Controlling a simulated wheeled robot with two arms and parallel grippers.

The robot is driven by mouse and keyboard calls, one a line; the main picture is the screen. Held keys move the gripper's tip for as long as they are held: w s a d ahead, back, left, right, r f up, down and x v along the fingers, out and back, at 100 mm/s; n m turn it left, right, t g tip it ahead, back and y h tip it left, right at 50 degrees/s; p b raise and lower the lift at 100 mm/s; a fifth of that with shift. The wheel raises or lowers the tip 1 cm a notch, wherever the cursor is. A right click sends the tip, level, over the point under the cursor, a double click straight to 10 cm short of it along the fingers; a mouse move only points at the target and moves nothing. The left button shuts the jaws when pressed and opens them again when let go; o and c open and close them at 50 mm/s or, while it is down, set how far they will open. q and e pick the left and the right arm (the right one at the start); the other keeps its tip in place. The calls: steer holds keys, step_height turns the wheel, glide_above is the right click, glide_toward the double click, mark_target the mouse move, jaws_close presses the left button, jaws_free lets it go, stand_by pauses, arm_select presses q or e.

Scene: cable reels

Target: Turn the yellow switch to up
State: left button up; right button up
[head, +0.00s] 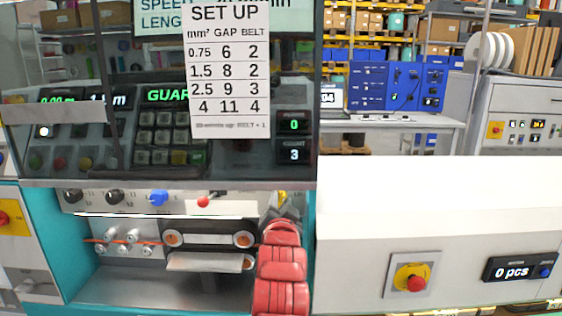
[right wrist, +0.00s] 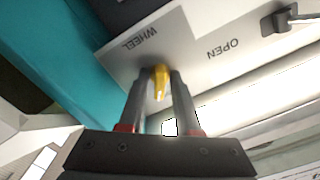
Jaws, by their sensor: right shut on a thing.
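The yellow switch (right wrist: 160,83) sits on a pale panel by the word WHEEL, which reads upside down in the right wrist view. My right gripper (right wrist: 161,76) is shut on it, with one finger on each side. In the head view my right gripper (head: 284,208) reaches up to the right end of the panel under the machine's hood. There only a bit of yellow (head: 283,195) shows past the fingers. The switch's exact angle is hard to read behind them. My left gripper is not in view.
On the same panel are black knobs (head: 114,197), a blue knob (head: 158,197) and a red-tipped lever (head: 204,201). Orange-centred rollers and a belt (head: 207,240) lie below. A teal side wall (right wrist: 108,25) is close beside the gripper. A red stop button (head: 415,283) is at right.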

steer(key=shift+f+m+b, duration=0.15)
steer(key=shift+m+b, duration=0.45)
steer(key=shift+m, duration=0.4)
steer(key=shift+m+b, duration=0.45)
steer(key=shift+m, duration=1.75)
steer(key=m, duration=0.3)
steer(key=o, duration=0.6)
steer(key=shift+m, duration=0.5)
steer(key=shift+c, duration=0.2)
steer(key=o, duration=0.6)
steer(key=shift+s, duration=0.1)
